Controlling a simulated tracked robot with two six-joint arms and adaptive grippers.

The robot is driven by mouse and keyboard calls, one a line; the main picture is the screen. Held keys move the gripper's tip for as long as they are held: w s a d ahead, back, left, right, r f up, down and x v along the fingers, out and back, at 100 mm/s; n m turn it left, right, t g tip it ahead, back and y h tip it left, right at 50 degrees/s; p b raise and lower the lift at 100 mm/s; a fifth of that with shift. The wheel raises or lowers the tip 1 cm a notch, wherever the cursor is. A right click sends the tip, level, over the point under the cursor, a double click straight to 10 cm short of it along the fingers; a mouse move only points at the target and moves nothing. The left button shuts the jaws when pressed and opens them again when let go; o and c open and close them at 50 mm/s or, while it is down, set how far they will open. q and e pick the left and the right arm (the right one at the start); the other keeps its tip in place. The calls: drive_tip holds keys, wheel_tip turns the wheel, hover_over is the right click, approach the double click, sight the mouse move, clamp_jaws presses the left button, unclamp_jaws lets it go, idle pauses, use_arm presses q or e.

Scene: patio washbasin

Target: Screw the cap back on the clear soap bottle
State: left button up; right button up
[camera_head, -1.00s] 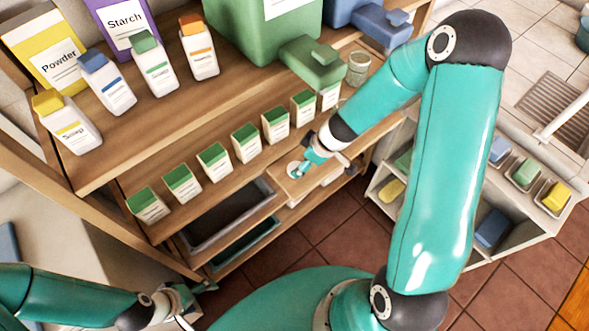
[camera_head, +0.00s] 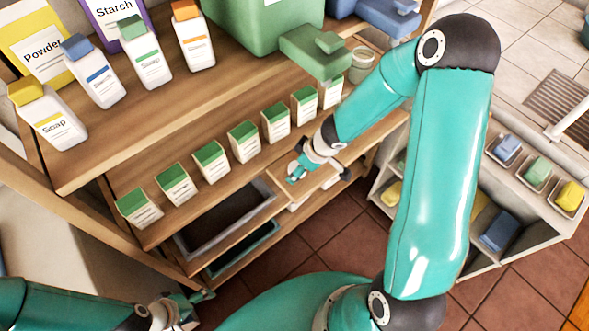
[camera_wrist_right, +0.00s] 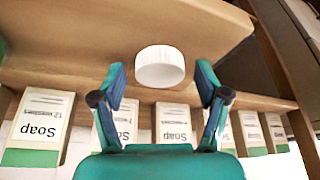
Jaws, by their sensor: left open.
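A round white cap (camera_wrist_right: 160,66) with a ribbed side shows in the right wrist view, against a wooden board. My right gripper (camera_wrist_right: 162,82) is open, one finger on each side of the cap's near end, with gaps to both. In the head view the right gripper (camera_head: 299,172) is small, over the wooden ledge below the row of boxes. My left gripper (camera_head: 190,305) is open and empty at the lower left, away from the shelves. A clear, open glass jar (camera_head: 362,66) stands on the upper shelf; I cannot tell if it is the soap bottle.
Soap boxes (camera_head: 243,142) with green tops line the middle shelf, behind the right gripper. Bottles (camera_head: 147,55) with coloured caps stand on the upper shelf. A grey tray (camera_head: 226,222) sits below. Open tiled floor lies in front.

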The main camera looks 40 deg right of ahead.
drive_tip(key=c, duration=0.5)
drive_tip(key=shift+r, duration=0.2)
